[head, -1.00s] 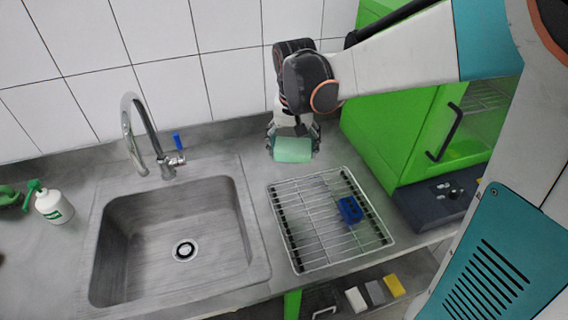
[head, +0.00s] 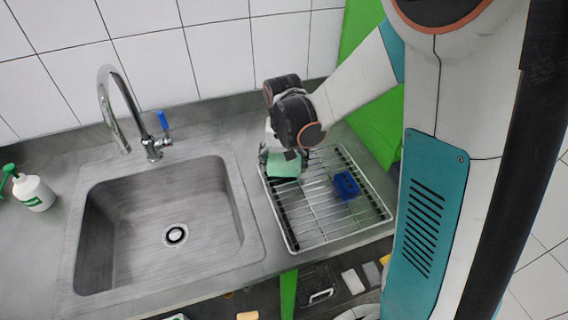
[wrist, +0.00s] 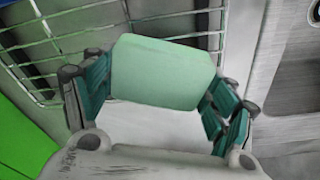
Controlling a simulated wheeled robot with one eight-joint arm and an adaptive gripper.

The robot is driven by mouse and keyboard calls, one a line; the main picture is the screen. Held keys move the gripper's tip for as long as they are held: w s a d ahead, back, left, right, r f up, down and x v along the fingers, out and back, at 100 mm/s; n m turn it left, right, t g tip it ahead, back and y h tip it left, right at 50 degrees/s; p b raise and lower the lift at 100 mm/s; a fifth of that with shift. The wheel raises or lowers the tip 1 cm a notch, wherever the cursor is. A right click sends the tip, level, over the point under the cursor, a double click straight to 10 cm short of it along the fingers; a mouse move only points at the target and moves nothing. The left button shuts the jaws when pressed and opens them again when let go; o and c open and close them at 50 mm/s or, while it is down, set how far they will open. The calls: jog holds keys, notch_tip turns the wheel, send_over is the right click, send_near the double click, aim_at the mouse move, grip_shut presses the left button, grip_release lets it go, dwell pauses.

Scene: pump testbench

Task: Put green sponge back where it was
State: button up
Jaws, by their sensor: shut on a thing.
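The green sponge (head: 284,166) is a pale green block held between the fingers of my gripper (head: 286,156). In the head view it is at the back left corner of the wire drying rack (head: 330,233). In the wrist view the sponge (wrist: 163,72) fills the space between the two fingers of my gripper (wrist: 155,98), with the rack's wires (wrist: 70,38) beyond it. I cannot tell whether the sponge touches the rack.
A blue sponge-like block (head: 346,186) lies on the rack right of my gripper. The sink (head: 110,255) with its faucet (head: 152,148) is to the left. A white spray bottle (head: 34,193) stands at far left. A green cabinet (head: 378,128) is behind right.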

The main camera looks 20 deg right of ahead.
jog(key=shift+f, duration=0.15)
jog(key=o, duration=1.3)
